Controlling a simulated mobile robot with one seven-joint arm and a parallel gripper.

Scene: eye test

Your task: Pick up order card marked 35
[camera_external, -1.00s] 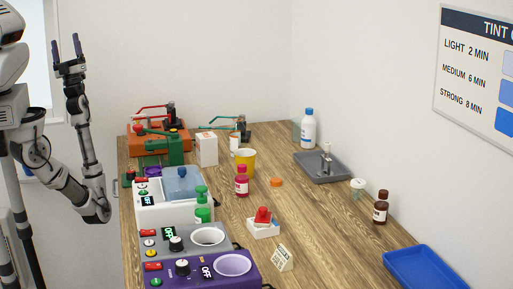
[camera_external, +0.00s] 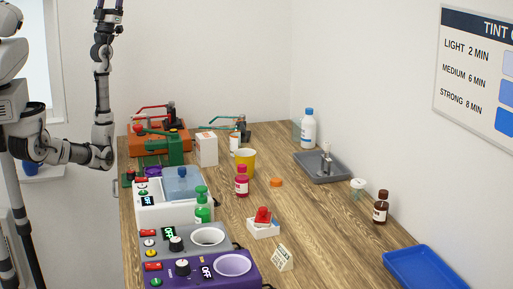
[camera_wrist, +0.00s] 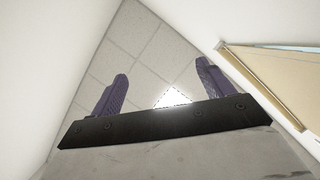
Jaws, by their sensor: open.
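A small white card (camera_external: 282,257) with dark print stands tilted on the wooden table, right of the purple device, in the external view; its print is too small to read, so I cannot tell whether it is marked 35. My gripper (camera_external: 110,5) is raised high above the table's left end, far from the card, its fingertips cut off by the top edge. In the wrist view my gripper (camera_wrist: 161,70) has its two purple fingers wide apart with nothing between them, pointing at the ceiling.
The purple device (camera_external: 215,268), grey device (camera_external: 190,242) and white bath (camera_external: 160,213) line the table's (camera_external: 325,225) left side. A red-topped white block (camera_external: 263,229) stands behind the card. A blue tray (camera_external: 425,268) lies at the right edge. Bare wood lies between card and tray.

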